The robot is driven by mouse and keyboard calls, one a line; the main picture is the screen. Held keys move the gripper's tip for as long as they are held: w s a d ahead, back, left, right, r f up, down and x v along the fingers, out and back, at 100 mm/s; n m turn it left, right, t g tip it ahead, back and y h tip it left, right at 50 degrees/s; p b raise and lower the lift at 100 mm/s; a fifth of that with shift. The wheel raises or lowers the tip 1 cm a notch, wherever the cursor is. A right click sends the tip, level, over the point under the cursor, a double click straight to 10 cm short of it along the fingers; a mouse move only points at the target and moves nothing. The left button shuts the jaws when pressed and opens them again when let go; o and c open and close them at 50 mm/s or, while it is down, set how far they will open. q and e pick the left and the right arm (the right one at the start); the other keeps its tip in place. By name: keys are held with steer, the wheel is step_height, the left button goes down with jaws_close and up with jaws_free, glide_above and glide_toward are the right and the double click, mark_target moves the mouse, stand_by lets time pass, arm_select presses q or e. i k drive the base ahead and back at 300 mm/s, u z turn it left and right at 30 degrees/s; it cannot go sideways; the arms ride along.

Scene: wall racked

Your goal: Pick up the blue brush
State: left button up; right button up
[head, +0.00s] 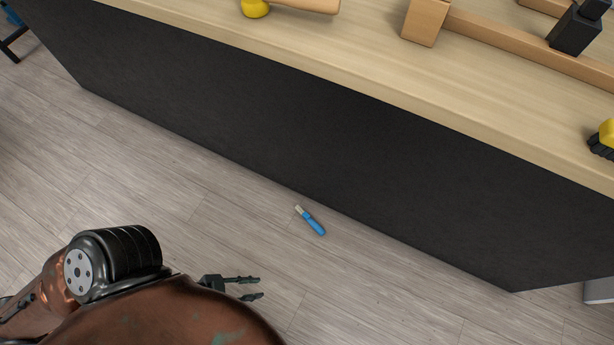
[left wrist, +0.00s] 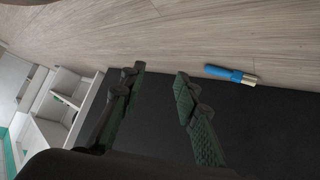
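The blue brush (head: 312,221) lies on the wooden floor in front of the dark workbench panel, its pale tip toward the upper left in the head view. In the left wrist view the blue brush (left wrist: 230,74) lies to the right of the fingers, near the dark panel's edge. My left gripper (head: 256,288) is left of and below the brush in the head view, apart from it. In the left wrist view its two fingers (left wrist: 158,88) are spread with nothing between them. My right gripper is in neither view.
The workbench (head: 370,68) has a dark front panel (head: 300,130) close beyond the brush. On its top are a yellow-headed tool (head: 256,8), wooden pieces (head: 425,22) and a black block (head: 574,32). White shelving (left wrist: 62,100) stands left in the wrist view. Floor around the brush is clear.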

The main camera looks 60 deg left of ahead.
mark_target(316, 225)
steer(key=u, duration=0.8)
steer(key=i, duration=0.8)
steer(key=u, duration=0.8)
